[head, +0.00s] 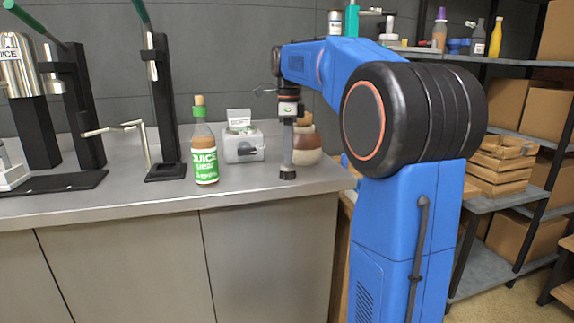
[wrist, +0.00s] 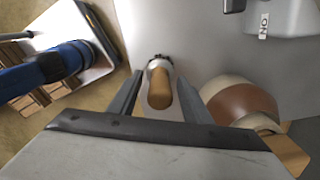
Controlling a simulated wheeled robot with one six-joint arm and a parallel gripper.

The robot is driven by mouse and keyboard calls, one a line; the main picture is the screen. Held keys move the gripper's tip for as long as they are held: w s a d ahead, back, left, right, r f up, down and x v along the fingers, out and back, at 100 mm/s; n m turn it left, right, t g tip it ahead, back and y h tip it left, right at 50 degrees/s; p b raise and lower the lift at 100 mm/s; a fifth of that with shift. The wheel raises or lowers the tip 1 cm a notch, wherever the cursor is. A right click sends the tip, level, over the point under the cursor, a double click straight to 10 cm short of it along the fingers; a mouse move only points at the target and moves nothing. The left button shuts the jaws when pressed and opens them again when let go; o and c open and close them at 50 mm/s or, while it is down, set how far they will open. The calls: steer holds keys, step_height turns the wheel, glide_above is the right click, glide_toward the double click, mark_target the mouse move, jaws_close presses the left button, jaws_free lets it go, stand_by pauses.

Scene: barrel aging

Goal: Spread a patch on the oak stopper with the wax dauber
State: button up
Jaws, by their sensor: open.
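The wax dauber appears to be the upright piece with a tan wooden handle (wrist: 159,88) and dark bristle-like base, on the grey counter. In the head view only its black foot (head: 288,173) shows clearly. My gripper (head: 288,150) points straight down over it. In the wrist view my open gripper (wrist: 158,92) has one finger on each side of the handle; I cannot tell whether they touch it. A brown and cream jar (head: 306,152) stands just right of the gripper, with a wooden stopper (head: 303,118) on top, partly hidden; this may be the oak stopper.
A juice bottle (head: 205,160) with a cork stands left on the counter. A small grey machine (head: 243,148) is between it and my gripper. Tall black stands (head: 162,100) rise further left. The counter's right edge is close to the jar. Counter in front is clear.

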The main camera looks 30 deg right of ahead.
steer(key=shift+f, duration=0.35)
steer(key=shift+r, duration=0.3)
steer(key=shift+r, duration=0.9)
jaws_close()
steer(key=shift+r, duration=3.5)
